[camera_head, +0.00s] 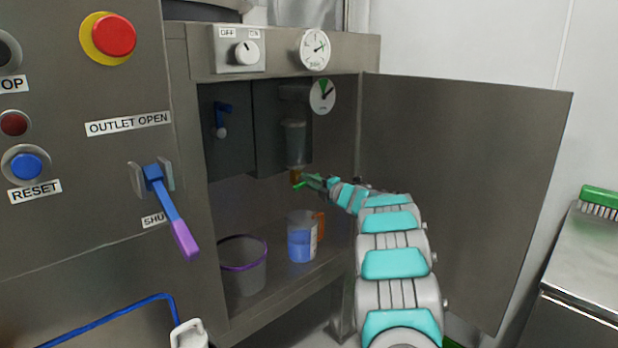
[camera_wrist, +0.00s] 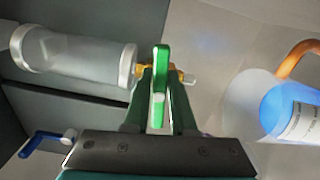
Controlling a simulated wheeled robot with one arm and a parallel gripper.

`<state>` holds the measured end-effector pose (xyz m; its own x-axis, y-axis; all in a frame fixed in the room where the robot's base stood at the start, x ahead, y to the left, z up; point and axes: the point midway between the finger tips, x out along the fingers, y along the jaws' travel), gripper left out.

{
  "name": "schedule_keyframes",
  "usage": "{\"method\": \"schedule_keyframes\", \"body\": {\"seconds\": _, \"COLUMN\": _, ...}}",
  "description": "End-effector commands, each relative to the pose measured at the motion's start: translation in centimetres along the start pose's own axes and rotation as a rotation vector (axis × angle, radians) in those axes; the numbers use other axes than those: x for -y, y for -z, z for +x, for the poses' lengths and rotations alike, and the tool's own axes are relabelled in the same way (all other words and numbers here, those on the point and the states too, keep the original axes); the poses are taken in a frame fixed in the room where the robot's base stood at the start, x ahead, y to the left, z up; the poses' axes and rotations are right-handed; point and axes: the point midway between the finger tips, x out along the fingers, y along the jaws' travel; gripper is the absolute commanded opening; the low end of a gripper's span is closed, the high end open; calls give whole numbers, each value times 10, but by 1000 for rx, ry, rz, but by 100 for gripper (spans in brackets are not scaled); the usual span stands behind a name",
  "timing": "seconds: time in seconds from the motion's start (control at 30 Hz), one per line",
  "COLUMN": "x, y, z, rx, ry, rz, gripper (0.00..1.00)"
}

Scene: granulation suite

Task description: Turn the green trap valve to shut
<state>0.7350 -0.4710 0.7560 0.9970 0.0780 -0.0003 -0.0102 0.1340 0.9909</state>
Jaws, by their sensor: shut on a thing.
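The green trap valve handle (camera_wrist: 161,58) stands upright in the wrist view, between the fingertips of my gripper (camera_wrist: 160,78). My gripper is shut on it. The handle lies crosswise to the long axis of the clear trap cylinder (camera_wrist: 82,55). The brass valve body (camera_wrist: 178,76) shows behind the fingers and is partly hidden by them. In the head view my gripper (camera_head: 318,183) reaches into the open cabinet, just below the trap cylinder (camera_head: 295,143). A bit of the green handle (camera_head: 301,185) shows there, small and partly hidden.
Below stand a jug of blue liquid with an orange handle (camera_head: 302,240) and a grey bucket with a purple rim (camera_head: 245,270). A blue lever (camera_head: 222,117) is on the cabinet's back wall. The open cabinet door (camera_head: 460,180) stands right of my arm.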

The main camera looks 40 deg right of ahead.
Motion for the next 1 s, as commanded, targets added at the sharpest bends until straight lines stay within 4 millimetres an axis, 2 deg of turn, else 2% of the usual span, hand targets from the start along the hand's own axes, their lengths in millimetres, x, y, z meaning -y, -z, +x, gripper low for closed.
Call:
{"method": "schedule_keyframes", "body": {"seconds": 0.33, "x": 1, "y": 0, "z": 0, "rx": 1, "ry": 0, "rz": 130, "gripper": 0}}
{"method": "schedule_keyframes", "body": {"seconds": 0.87, "x": 2, "y": 0, "z": 0, "rx": 1, "ry": 0, "rz": 151, "gripper": 0}}
{"method": "schedule_keyframes", "body": {"seconds": 0.9, "x": 2, "y": 0, "z": 0, "rx": 1, "ry": 0, "rz": 151, "gripper": 28}}
{"method": "schedule_keyframes", "body": {"seconds": 1.0, "x": 2, "y": 0, "z": 0, "rx": 1, "ry": 0, "rz": 150, "gripper": 40}}
